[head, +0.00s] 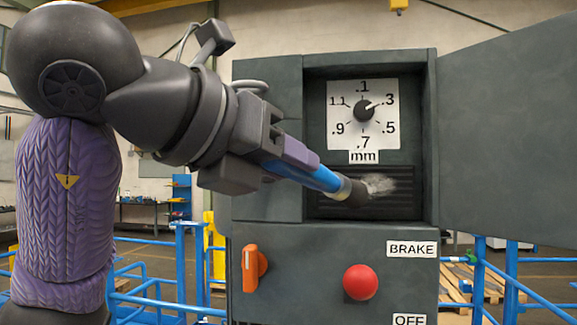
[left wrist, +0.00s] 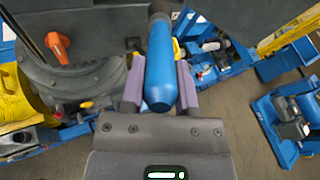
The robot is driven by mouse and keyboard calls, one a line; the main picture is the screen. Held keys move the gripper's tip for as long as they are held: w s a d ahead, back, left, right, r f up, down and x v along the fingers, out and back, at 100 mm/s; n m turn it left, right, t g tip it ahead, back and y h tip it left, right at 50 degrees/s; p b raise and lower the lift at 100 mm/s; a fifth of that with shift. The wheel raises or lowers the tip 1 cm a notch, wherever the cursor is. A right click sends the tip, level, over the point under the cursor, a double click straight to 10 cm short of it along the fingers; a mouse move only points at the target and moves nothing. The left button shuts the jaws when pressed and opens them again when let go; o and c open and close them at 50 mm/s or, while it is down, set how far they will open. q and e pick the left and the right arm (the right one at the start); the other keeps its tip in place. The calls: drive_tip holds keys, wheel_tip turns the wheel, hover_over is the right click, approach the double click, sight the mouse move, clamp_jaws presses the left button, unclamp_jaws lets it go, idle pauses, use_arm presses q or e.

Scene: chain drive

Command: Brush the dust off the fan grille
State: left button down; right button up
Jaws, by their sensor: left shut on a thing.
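My left gripper (head: 292,158) is shut on a brush with a blue handle (head: 318,177). The dark bristle head (head: 355,193) is at the fan grille (head: 400,205), a dark slatted panel below the dial in the cabinet recess. A pale grey patch of dust (head: 380,184) lies on the grille just right of the bristles. I cannot tell whether the bristles touch the slats. In the left wrist view the blue handle (left wrist: 161,70) stands between the purple fingers. The right gripper is not in view.
A dial (head: 363,110) marked in mm sits above the grille. The cabinet door (head: 508,130) stands open at the right. Below are an orange lever (head: 254,267), a red button (head: 360,282) and a BRAKE label (head: 412,249). Blue railings (head: 180,270) stand behind.

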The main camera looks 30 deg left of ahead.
use_arm(q)
drive_tip(key=shift+s, duration=0.25)
